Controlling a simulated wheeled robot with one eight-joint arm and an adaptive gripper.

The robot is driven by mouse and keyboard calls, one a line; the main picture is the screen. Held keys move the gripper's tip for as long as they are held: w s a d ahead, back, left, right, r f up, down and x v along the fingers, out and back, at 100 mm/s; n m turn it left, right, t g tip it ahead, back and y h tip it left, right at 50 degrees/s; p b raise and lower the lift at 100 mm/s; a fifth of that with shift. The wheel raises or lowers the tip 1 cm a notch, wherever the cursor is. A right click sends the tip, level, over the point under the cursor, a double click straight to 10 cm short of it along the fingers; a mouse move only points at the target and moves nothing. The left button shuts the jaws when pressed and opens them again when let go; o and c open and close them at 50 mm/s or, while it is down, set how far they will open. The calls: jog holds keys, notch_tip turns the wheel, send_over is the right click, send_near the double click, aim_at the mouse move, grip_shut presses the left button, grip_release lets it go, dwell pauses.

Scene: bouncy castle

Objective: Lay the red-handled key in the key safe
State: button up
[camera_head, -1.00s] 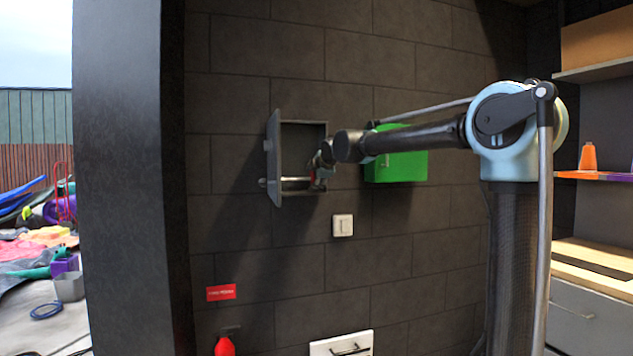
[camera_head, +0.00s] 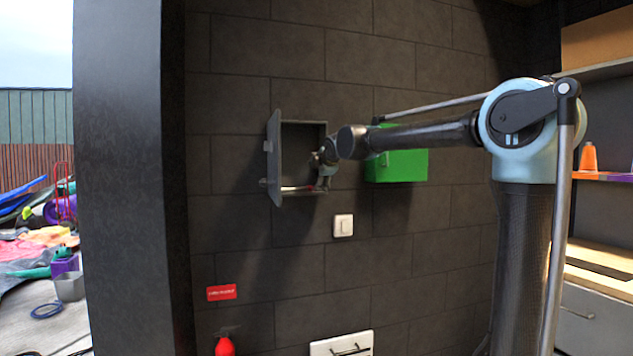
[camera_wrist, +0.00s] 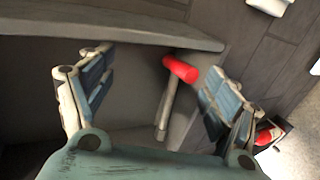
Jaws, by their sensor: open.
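The key safe (camera_head: 301,139) is a grey open box on the dark block wall, its door swung out to the left. My gripper (camera_head: 324,178) is at the lower right of its opening. In the wrist view my gripper (camera_wrist: 155,68) is open, with one finger on each side of the picture. The red-handled key (camera_wrist: 172,102) lies between and beyond the fingers against grey surfaces of the safe, its red handle up and its metal shaft pointing down. Both fingers look apart from it. In the head view only a speck of red shows by the gripper.
A green box (camera_head: 402,166) is mounted just right of the safe, behind my arm. A white switch (camera_head: 343,225) is below. A red sign (camera_head: 221,292) and a red extinguisher (camera_head: 225,346) are lower left. A dark pillar (camera_head: 130,180) stands at left.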

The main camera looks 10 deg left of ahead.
jog(key=v, duration=0.9)
jog(key=shift+d, duration=0.15)
jog(key=shift+s, duration=0.1)
